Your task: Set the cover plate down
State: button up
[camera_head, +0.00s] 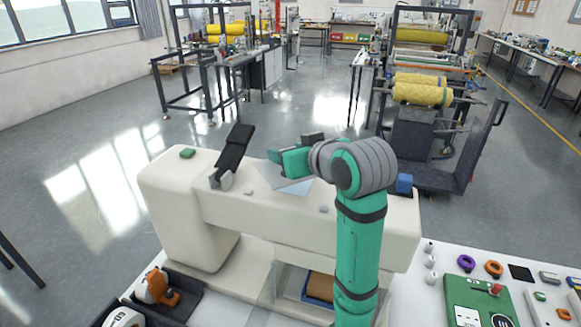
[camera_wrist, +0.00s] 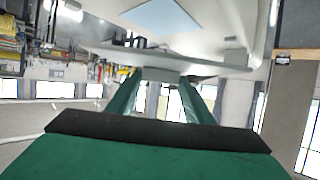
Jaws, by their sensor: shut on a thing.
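My gripper (camera_head: 278,163) is above the top of the cream machine (camera_head: 170,200), pointing left in the head view. In the wrist view its two green fingers (camera_wrist: 160,77) close on a small grey part at the edge of a wide pale plate (camera_wrist: 105,57), which I take for the cover plate. A light-blue flat patch (camera_head: 298,187) shows just below the gripper, and in the wrist view (camera_wrist: 160,16). I cannot tell whether the plate touches the machine.
A dark panel (camera_head: 234,148) stands tilted on the machine, left of my gripper. A small green piece (camera_head: 187,153) and a blue block (camera_head: 404,183) sit at its ends. A green board (camera_head: 478,300) and small parts lie at lower right. A dark tray (camera_head: 190,298) is at lower left.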

jog(key=shift+w+d+f, duration=0.1)
jog(key=shift+w+f, duration=0.8)
jog(key=shift+f, duration=0.2)
jog(key=shift+w+f, duration=0.1)
jog(key=shift+f, duration=1.45)
jog(key=o, duration=1.2)
jog(key=shift+f, duration=0.15)
jog(key=shift+s+d+r, duration=0.1)
jog(key=shift+s+r, duration=0.15)
jog(key=shift+r, duration=0.05)
jog(key=v, duration=1.1)
jog(key=shift+s+d, duration=0.25)
